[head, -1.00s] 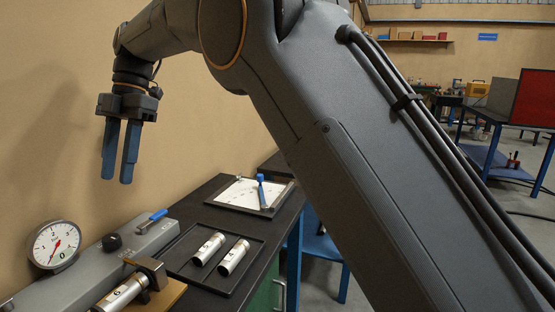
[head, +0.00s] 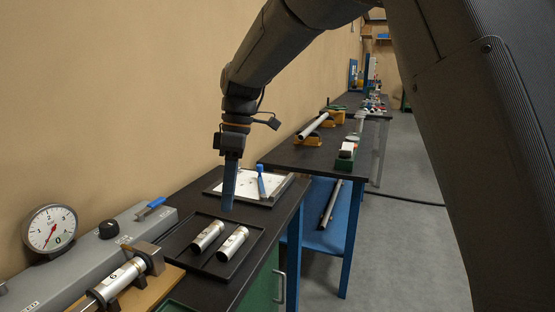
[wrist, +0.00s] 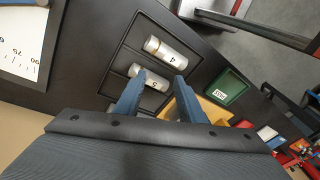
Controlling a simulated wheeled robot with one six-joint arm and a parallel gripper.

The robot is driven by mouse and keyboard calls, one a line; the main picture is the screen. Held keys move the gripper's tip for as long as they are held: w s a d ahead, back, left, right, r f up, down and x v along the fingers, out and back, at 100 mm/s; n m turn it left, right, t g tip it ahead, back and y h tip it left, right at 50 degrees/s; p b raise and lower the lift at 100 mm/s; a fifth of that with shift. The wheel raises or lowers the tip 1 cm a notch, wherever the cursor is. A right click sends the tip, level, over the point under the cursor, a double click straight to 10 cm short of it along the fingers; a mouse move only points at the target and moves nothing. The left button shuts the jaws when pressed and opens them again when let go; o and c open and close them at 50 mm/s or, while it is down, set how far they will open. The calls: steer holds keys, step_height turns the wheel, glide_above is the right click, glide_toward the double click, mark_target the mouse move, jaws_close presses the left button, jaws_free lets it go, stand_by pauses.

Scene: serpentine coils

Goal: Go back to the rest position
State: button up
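My gripper (head: 228,207) hangs fingers-down above the black tray (head: 176,236) on the bench, seen edge-on in the head view. In the wrist view my gripper (wrist: 160,78) has its two blue fingers apart with nothing between them. Two silver cylinders, a left one (head: 208,236) and a right one (head: 233,244), lie in the tray below and apart from the fingers. A third silver cylinder (head: 122,278) sits in a clamp fixture at the front left.
A dial gauge (head: 50,229) stands on a grey housing (head: 88,260) by the wall. A white board (head: 240,184) with a blue-handled tool (head: 261,182) lies behind the tray. Another bench (head: 312,160) stands further back.

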steer(key=s+d+f+m+t+b, duration=0.1)
steer(key=s+d+f+m+b, duration=0.15)
steer(key=d+f+m, duration=0.55)
steer(key=s+d+f+m+b, duration=0.1)
steer(key=s+d+f+m, duration=0.3)
steer(key=d, duration=0.8)
steer(key=s+d+f+m+t+h+b, duration=0.1)
steer(key=s+d+f+m+b, duration=0.1)
steer(key=s+d+f+m, duration=0.5)
steer(key=s+d+f, duration=0.2)
steer(key=s+d, duration=0.1)
steer(key=s, duration=0.1)
steer(key=shift+s+d+h, duration=0.15)
steer(key=shift+d+h, duration=0.15)
steer(key=shift+c, duration=0.2)
steer(key=shift+a, duration=0.1)
steer(key=shift+c, duration=0.4)
